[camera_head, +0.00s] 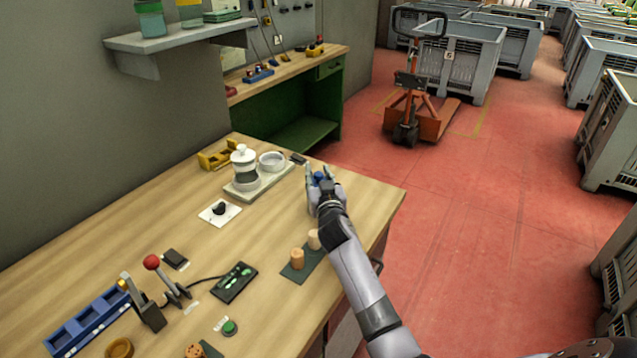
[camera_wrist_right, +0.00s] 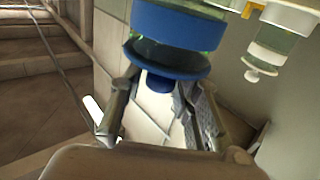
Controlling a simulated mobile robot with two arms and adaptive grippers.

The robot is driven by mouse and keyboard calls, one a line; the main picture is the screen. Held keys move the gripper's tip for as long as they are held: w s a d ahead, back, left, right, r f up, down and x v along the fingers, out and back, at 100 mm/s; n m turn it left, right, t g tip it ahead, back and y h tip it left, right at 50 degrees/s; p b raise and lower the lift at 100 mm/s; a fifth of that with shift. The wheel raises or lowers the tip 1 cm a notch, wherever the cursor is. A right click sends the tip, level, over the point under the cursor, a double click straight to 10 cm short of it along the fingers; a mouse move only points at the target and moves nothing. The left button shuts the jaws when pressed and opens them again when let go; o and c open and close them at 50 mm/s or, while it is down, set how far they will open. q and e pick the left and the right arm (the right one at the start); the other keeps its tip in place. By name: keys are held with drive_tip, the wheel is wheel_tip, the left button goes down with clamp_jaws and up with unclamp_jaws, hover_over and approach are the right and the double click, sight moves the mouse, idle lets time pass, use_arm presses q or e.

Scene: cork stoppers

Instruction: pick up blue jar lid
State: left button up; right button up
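The blue jar lid (camera_wrist_right: 165,62) shows in the right wrist view as a round disc with a small knob pointing toward my right gripper (camera_wrist_right: 156,80). The fingers stand apart on either side of the knob, and I see no clear contact. Past the lid is a blue band on a greenish jar (camera_wrist_right: 180,20). In the head view my right gripper (camera_head: 321,174) is over the bench's far right part, with a bit of blue lid (camera_head: 319,177) between its fingers; the jar is mostly hidden there. My left gripper is not in view.
The wooden workbench (camera_head: 145,208) holds a white jar (camera_head: 243,162) on a pale board left of the gripper. Two corks (camera_head: 297,257) stand on a dark mat nearer. A red-knobbed lever (camera_head: 152,262) rises at the left. Open red floor lies to the right.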

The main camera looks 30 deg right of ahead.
drive_tip(key=c, duration=0.6)
drive_tip(key=shift+r, duration=0.1)
